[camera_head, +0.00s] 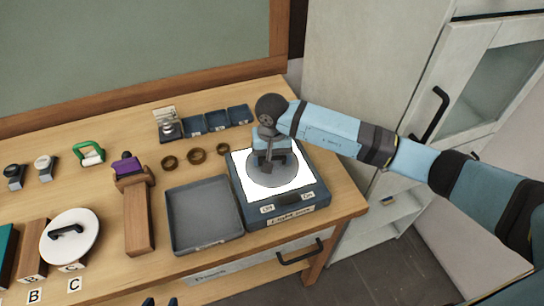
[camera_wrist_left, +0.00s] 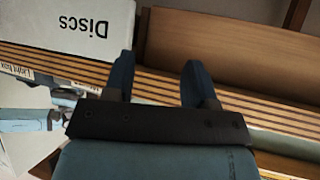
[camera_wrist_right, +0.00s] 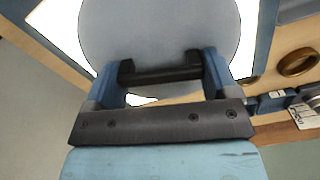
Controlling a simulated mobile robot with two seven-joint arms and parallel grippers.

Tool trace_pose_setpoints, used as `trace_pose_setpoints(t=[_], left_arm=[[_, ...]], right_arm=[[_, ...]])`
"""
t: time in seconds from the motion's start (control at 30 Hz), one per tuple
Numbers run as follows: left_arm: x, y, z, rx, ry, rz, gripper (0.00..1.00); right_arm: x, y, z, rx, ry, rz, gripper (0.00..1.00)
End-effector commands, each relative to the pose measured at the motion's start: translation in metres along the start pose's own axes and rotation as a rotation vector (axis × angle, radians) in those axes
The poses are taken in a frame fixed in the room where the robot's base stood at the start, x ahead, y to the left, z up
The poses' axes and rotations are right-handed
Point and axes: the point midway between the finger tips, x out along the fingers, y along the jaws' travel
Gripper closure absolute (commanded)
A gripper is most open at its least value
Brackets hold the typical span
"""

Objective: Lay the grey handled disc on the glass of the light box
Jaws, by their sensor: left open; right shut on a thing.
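The grey handled disc (camera_head: 277,172) is over the lit white glass of the light box (camera_head: 308,196), inside its frame. I cannot tell whether it touches the glass. My right gripper (camera_head: 270,145) is above the disc, shut on its dark handle; the right wrist view shows the handle (camera_wrist_right: 165,75) between the fingers and the grey disc face (camera_wrist_right: 160,30) beyond. My left gripper (camera_head: 160,301) shows only its fingertips at the bottom edge of the head view. In the left wrist view its two fingers (camera_wrist_left: 158,80) are apart with nothing between them.
A grey empty tray (camera_head: 205,215) stands directly left of the light box. Brass rings (camera_head: 196,156) and small blue bins (camera_head: 215,120) lie behind. A white disc with a black handle (camera_head: 70,237) is at the left. A "Discs" label (camera_wrist_left: 82,24) shows near my left gripper.

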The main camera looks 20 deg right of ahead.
Motion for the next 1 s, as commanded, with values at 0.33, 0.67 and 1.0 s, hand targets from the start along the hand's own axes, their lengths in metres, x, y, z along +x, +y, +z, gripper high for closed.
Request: trace_pose_setpoints(t=[0.33,0.67,1.0], left_arm=[[0.0003,-0.0001,0.0006,0.0,0.0,0.0,0.49],[0.0022,-0.0003,0.0035,0.0,-0.001,0.0,0.49],[0.0041,-0.0005,0.0063,0.0,-0.001,-0.001,0.49]], right_arm=[[0.0001,0.0,-0.0002,0.0,0.001,0.0,0.48],[0.0024,0.0001,-0.0003,0.0,0.001,0.0,0.48],[0.0048,0.0001,-0.0002,0.0,0.001,0.0,0.48]])
